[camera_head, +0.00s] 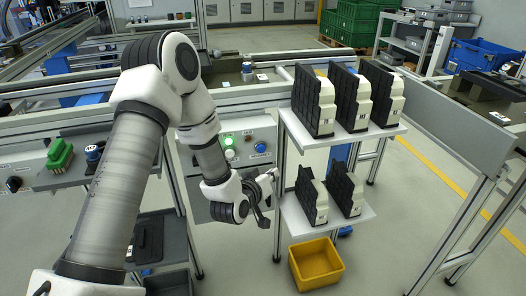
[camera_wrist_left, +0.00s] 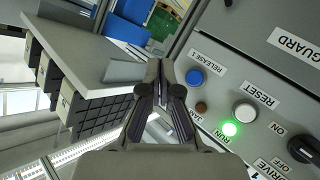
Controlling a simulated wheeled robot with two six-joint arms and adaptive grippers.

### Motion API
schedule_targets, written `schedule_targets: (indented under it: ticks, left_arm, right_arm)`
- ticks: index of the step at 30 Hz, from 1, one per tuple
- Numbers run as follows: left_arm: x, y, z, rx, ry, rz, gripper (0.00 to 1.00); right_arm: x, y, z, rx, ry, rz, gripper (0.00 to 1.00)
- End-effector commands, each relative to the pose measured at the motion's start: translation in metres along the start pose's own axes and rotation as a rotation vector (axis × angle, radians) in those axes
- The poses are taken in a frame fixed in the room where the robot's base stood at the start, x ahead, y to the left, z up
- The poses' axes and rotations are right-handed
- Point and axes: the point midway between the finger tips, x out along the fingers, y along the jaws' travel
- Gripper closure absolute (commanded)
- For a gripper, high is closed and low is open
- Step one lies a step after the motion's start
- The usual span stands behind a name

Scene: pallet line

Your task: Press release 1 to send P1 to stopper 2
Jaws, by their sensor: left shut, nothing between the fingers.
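The blue release 1 button (camera_wrist_left: 194,77) is on a grey control panel in the left wrist view, under its "RELEASE 1" label. In the head view the blue button (camera_head: 260,147) is at the right of the panel. My left gripper (camera_head: 268,196) is below and right of the button in the head view, apart from the panel. In the wrist view its fingers (camera_wrist_left: 163,84) are shut and empty, left of the button. I cannot pick out P1 or stopper 2 by label. My right gripper is not in view.
The panel also has a white reset button (camera_wrist_left: 244,112), a lit green run lamp (camera_wrist_left: 230,129), a brown jam lamp (camera_wrist_left: 201,107) and a black knob (camera_wrist_left: 302,149). A shelf (camera_head: 345,137) with dark-and-white boxes stands right of my gripper. A yellow bin (camera_head: 316,264) is below.

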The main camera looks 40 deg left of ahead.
Motion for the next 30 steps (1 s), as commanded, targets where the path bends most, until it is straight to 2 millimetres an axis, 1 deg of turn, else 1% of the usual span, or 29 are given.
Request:
schedule_targets:
  ticks: [5,12,18,22,30]
  left_arm:
    - [0.011,-0.008,-0.01,-0.003,0.002,-0.001,1.0]
    - [0.036,-0.027,-0.028,-0.001,0.002,-0.001,1.0]
    - [0.054,-0.039,-0.039,0.0,0.001,0.0,1.0]
    - [0.059,-0.043,-0.043,0.0,0.0,-0.001,1.0]
    - [0.06,-0.044,-0.043,0.001,0.0,-0.001,1.0]
  right_arm:
    - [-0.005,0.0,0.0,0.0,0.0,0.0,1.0]
    - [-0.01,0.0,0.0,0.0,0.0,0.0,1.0]
    - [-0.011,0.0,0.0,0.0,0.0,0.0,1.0]
    - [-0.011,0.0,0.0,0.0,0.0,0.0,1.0]
    - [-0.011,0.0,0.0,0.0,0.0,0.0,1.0]
